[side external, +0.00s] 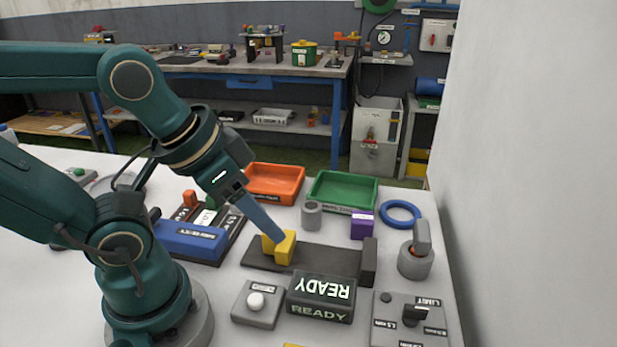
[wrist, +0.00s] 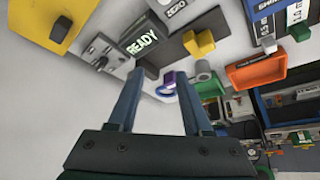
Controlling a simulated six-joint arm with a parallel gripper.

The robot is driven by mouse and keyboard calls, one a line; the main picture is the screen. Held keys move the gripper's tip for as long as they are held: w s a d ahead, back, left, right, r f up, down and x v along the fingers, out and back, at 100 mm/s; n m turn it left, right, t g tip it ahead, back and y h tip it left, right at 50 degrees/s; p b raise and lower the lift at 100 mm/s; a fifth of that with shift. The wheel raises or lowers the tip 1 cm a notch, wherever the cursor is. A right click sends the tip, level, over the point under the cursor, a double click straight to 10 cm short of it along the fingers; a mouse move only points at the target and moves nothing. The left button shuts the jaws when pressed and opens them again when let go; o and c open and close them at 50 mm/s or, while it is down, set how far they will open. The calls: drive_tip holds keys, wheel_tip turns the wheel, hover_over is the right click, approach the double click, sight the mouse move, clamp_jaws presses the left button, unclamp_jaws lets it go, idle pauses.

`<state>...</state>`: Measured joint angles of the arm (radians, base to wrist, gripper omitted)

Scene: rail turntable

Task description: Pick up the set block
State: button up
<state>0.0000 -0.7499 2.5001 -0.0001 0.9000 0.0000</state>
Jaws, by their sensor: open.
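A yellow block (side external: 285,250) with an upright part sits on a dark flat plate (side external: 320,260) in the side view. It also shows in the wrist view (wrist: 200,43), above and right of my fingertips. I see no label naming it the set block. My gripper (side external: 280,236) has its blue fingertips overlapping the yellow block in the side view; contact cannot be told. In the wrist view my gripper (wrist: 157,74) is open, with two fingers apart and nothing held between them. A dark upright block (side external: 369,262) stands at the plate's right end.
A READY box (side external: 320,297) and a button box (side external: 257,303) stand in front of the plate. Behind are an orange tray (side external: 274,182), a green tray (side external: 343,193), a grey cylinder (side external: 311,215) and a purple block (side external: 362,224). A blue case (side external: 190,241) lies left.

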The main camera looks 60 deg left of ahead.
drive_tip(key=o, duration=0.4)
